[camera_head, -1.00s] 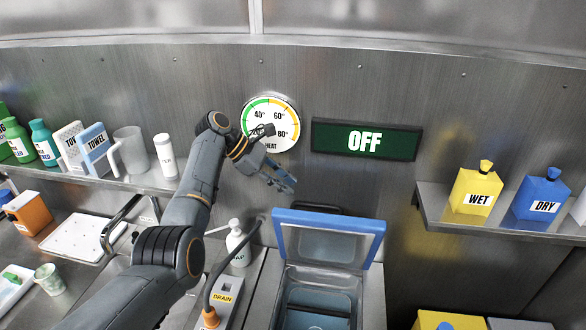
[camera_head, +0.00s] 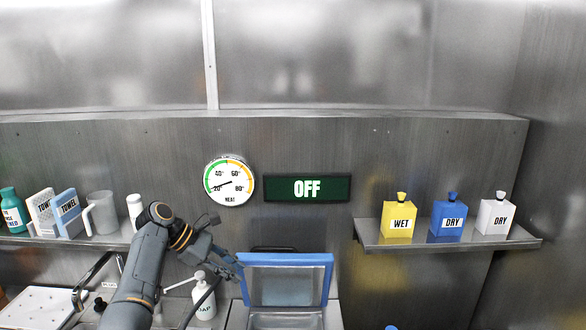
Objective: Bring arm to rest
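My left arm comes in from the lower left. Its gripper (camera_head: 232,268) hangs in front of the back wall, beside the left edge of a blue-rimmed lid (camera_head: 285,259) that stands raised. I see no object in the gripper, but its fingers are small and seen side-on, so their opening is unclear. My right gripper is not in view.
A soap bottle (camera_head: 204,297) stands just below the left gripper. A left shelf holds towel boxes (camera_head: 67,214) and a jug (camera_head: 102,214). A right shelf (camera_head: 440,246) holds yellow, blue and white bottles. A dial (camera_head: 229,182) and an OFF panel (camera_head: 307,188) are on the wall.

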